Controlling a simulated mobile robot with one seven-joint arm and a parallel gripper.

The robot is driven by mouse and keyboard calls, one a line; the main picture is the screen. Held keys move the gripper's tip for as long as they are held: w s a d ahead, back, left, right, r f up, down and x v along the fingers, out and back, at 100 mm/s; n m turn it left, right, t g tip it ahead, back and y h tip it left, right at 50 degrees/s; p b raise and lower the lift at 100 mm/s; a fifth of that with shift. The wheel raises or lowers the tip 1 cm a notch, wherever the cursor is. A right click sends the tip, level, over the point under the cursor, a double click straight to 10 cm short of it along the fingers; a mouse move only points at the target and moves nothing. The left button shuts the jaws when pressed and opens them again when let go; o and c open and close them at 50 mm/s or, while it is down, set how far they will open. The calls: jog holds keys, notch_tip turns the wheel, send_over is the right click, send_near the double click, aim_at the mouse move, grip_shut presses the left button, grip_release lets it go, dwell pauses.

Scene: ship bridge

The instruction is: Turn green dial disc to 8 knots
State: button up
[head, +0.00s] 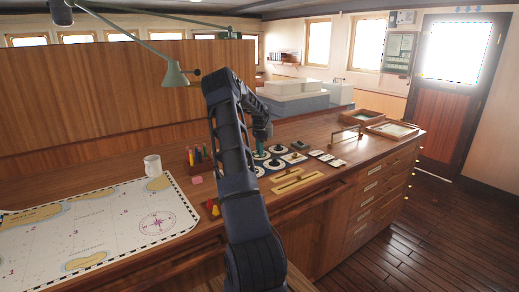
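Several small round dials on dark square plates sit on the wooden chart counter (330,133), among them a dial at the right (293,157) and one in the middle (273,163). They are too small in the head view for me to read numbers or to tell which is the green disc. My gripper (262,143) points down over the back left dial (260,154), with a teal-green patch at its lower end. Its fingers are too small to make out, and I cannot tell whether it touches the dial. My arm hides part of the counter to the left.
Brass rulers (297,182) and small white cards (327,157) lie near the dials. A chart (100,230), a white mug (152,165), a pencil holder (198,156) and red and yellow pieces (212,207) are left. Trays (392,130) lie at right; floor at right is clear.

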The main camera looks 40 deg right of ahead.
grip_shut()
jog(key=shift+n, duration=0.4)
jog(key=n, duration=0.3)
jog(key=shift+n, duration=2)
jog(key=shift+o, duration=0.6)
grip_release()
